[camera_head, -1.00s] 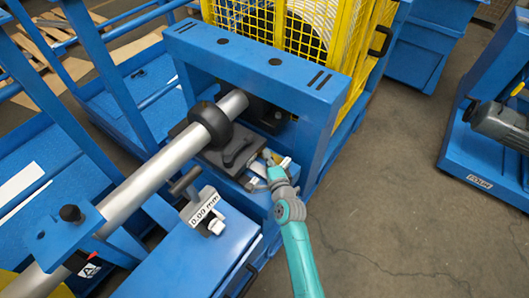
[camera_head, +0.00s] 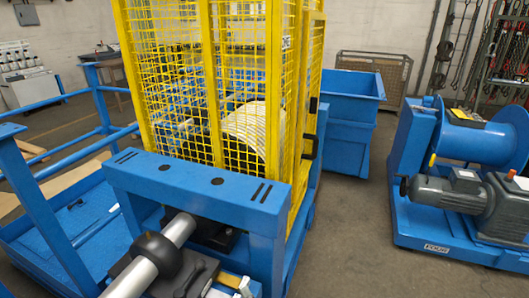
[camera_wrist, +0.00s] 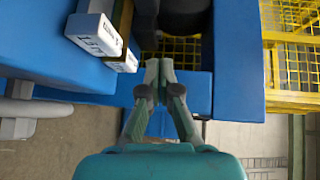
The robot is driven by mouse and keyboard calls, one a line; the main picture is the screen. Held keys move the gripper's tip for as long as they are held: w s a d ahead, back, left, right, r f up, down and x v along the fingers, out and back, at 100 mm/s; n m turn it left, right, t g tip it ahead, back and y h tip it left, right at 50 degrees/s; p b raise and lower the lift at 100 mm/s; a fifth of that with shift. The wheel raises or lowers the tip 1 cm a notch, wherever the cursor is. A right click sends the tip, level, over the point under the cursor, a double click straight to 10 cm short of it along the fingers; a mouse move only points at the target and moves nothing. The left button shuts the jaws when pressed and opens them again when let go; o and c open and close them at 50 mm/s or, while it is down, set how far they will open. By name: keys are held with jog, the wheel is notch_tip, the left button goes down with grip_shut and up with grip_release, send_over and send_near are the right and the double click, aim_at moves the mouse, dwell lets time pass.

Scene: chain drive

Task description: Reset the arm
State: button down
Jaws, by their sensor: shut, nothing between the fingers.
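My gripper (camera_wrist: 159,72) shows in the wrist view with its two green fingers close together, shut and empty. Its tips are in front of a blue machine surface, beside a dark part. Whether they touch anything is not clear. A white block with lettering (camera_wrist: 95,35) is to the left of the fingers, apart from them. In the head view my arm is not clearly visible. The blue machine frame (camera_head: 200,188) stands there with a silver shaft (camera_head: 136,277) and a black collar (camera_head: 157,258) at the lower edge.
A yellow mesh cage (camera_head: 215,75) rises behind the blue frame, and it also shows in the wrist view (camera_wrist: 292,60). A blue bin (camera_head: 345,125) stands behind it. A grey motor on a blue stand (camera_head: 455,195) is at the right. Grey floor (camera_head: 355,230) lies open between.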

jog(key=s+d+f+n+h, duration=0.2)
jog(key=s+d+h, duration=0.1)
jog(key=s+d, duration=0.75)
jog(key=s+d+f+n+h, duration=0.25)
jog(key=s+d, duration=0.55)
jog(key=s, duration=0.5)
jog(key=s+d+r+n+h, duration=0.1)
jog(key=s+d+r+n, duration=0.2)
jog(key=s+r, duration=0.4)
jog(key=s+d+r+n+h, duration=0.2)
jog(key=s+r, duration=0.6)
jog(key=s, duration=0.6)
jog(key=shift+s+d+n+t, duration=0.35)
jog(key=shift+d+n, duration=0.35)
jog(key=shift+n, duration=0.25)
jog(key=shift+a+r, duration=0.1)
